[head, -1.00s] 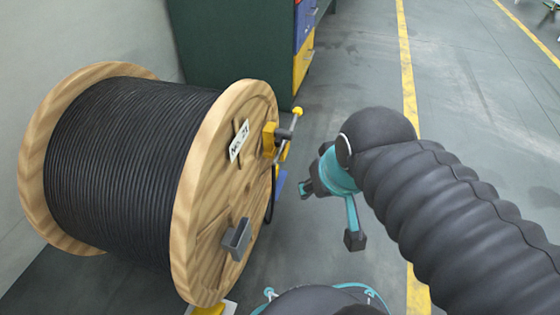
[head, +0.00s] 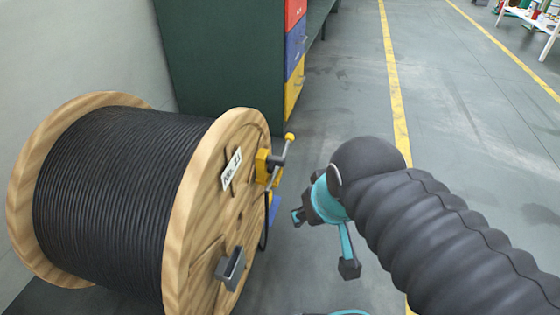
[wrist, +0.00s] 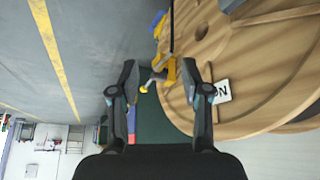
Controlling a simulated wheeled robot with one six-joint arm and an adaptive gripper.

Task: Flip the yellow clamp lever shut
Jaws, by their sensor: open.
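The yellow clamp (head: 263,166) sits on the wooden flange of a cable reel, beside a "No. 21" label. Its lever (head: 284,152) is a grey rod with a yellow ball knob (head: 290,137). The lever stands out from the clamp, up and to the right in the head view. My gripper (head: 322,243) is open and empty, to the right of the clamp and apart from it. In the wrist view the clamp (wrist: 170,71) and knob (wrist: 143,91) show beyond and between the open fingers (wrist: 160,75). I cannot tell the exact gap.
The reel (head: 120,190) of black cable fills the left, with a grey block (head: 231,268) on its flange. A dark green cabinet (head: 215,60) with red, blue and yellow bins stands behind. Grey floor with a yellow line (head: 392,80) is free to the right.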

